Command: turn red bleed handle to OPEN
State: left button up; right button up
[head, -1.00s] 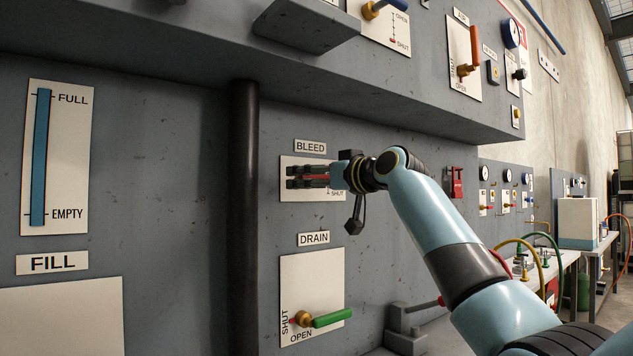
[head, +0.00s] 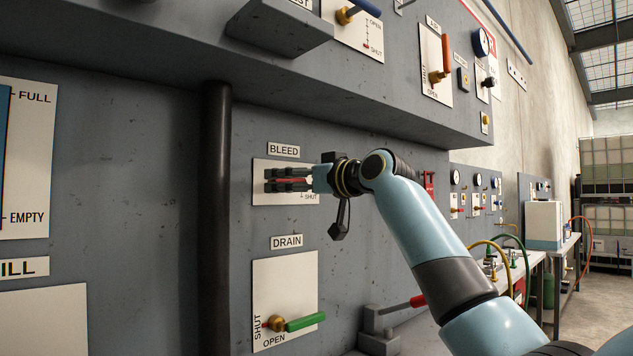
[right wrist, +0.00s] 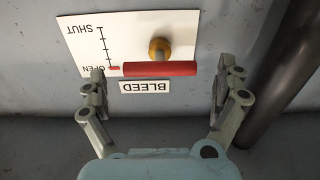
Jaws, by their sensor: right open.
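The red bleed handle (right wrist: 160,69) lies level across the lower part of the white BLEED plate (right wrist: 140,22) in the right wrist view, where the lettering is upside down. Its brass hub (right wrist: 159,48) is beside it. A red marker at the handle's left end lines up with the OPEN mark; SHUT is at the scale's other end. My right gripper (right wrist: 160,82) is open, with one finger beyond each end of the handle and gaps between. In the head view the gripper (head: 268,180) covers much of the plate. My left gripper is not in view.
The DRAIN plate with its green handle (head: 305,322) is below. A dark vertical pipe (head: 215,220) stands left of the BLEED plate. A grey ledge (head: 340,110) overhangs above. A grey block with a red-tipped lever (head: 395,307) is at the lower right.

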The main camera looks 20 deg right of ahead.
jog(key=v, duration=0.9)
